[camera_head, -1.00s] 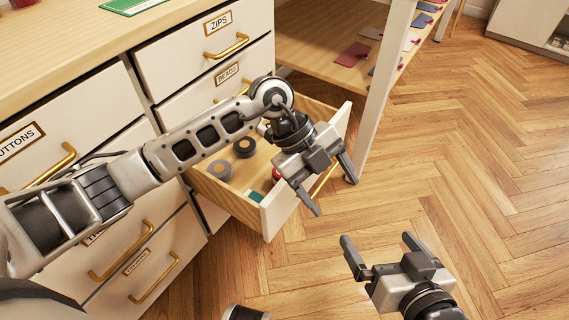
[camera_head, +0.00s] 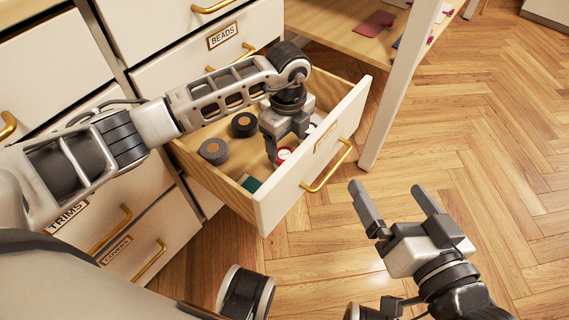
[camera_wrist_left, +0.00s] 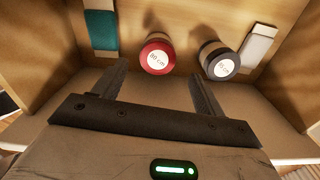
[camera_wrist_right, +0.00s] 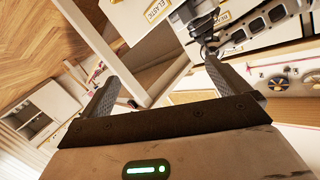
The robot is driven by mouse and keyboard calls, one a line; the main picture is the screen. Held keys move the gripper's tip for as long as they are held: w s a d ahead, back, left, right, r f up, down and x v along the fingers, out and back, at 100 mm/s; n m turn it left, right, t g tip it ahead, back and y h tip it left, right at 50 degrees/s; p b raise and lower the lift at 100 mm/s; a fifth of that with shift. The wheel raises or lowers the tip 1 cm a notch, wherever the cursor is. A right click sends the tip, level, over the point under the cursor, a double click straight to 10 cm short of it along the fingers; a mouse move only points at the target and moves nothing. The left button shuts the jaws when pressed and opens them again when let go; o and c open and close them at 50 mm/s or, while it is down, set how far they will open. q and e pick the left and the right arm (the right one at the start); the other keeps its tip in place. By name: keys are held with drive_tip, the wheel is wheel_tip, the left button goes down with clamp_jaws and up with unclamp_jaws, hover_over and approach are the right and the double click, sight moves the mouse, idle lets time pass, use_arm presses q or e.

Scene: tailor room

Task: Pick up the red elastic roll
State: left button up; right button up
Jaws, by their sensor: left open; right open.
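The red elastic roll (camera_wrist_left: 157,54) stands in the open drawer, its white labelled end up, in the left wrist view. In the head view it shows partly (camera_head: 284,154), beside my left gripper (camera_head: 285,152). My left gripper (camera_wrist_left: 155,88) is open and points down into the drawer; in its wrist view the red roll lies between and ahead of the fingertips, with no contact visible. My right gripper (camera_head: 398,200) is open and empty above the floor, outside the drawer.
A dark roll (camera_wrist_left: 218,60) stands to the right of the red one in the left wrist view. A teal card (camera_wrist_left: 101,30) and a white card (camera_wrist_left: 257,46) lie at either side. Two more rolls, grey-topped (camera_head: 213,151) and black (camera_head: 244,124), stand farther left. The drawer front (camera_head: 310,165) borders this space.

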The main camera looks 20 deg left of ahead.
sight(285, 155)
use_arm(q)
drive_tip(key=shift+f, duration=0.5)
wheel_tip(285, 155, down, 2)
drive_tip(key=shift+s+a+f+b, duration=0.15)
drive_tip(key=shift+f+b, duration=0.05)
drive_tip(key=shift+b, duration=0.7)
wheel_tip(285, 155, down, 2)
drive_tip(key=shift+f+b, duration=0.1)
drive_tip(key=shift+b, duration=0.35)
use_arm(e)
drive_tip(key=shift+w+a+r+m+t+y, duration=0.1)
drive_tip(key=shift+a+r+m+t+y, duration=0.2)
drive_tip(key=shift+r+m+y, duration=0.3)
use_arm(q)
drive_tip(key=shift+c, duration=0.3)
drive_tip(key=c, duration=1)
